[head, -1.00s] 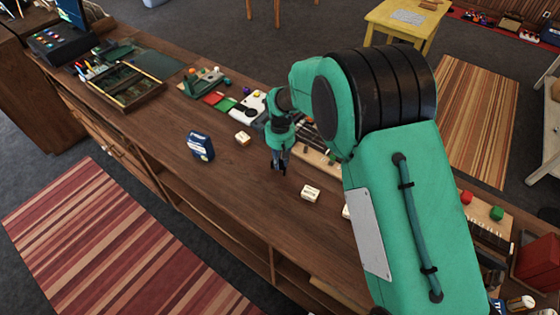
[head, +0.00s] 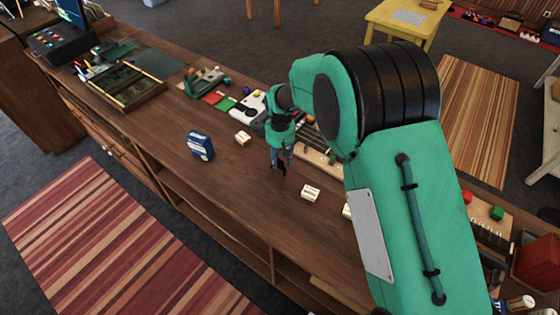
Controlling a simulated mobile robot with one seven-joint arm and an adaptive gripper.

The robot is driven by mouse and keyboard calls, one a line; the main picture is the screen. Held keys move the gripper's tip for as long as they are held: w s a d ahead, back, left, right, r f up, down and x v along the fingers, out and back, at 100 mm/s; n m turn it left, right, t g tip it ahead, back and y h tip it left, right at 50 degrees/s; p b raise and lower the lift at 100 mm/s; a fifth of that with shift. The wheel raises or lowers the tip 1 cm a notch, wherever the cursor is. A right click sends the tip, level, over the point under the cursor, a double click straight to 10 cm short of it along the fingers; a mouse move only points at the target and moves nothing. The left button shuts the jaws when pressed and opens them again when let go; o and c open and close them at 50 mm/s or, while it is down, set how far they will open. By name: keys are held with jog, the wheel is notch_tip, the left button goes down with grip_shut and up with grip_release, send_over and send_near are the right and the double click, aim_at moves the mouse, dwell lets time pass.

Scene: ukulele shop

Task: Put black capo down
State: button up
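My gripper (head: 281,162) hangs pointing down over the middle of the dark wooden counter (head: 225,190). A small dark thing, which looks like the black capo (head: 283,170), shows between its fingertips and sticks out below them. The gripper appears closed on it. It is small at this distance, and whether its lower end touches the counter top is hard to tell.
Bare counter lies in front. A wooden tray (head: 127,87) is further left. My arm hides the counter's right part.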

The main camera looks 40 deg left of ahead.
notch_tip(320, 180, up, 11)
jog(key=shift+r, duration=0.15)
dwell(0.4)
dwell(0.5)
dwell(0.4)
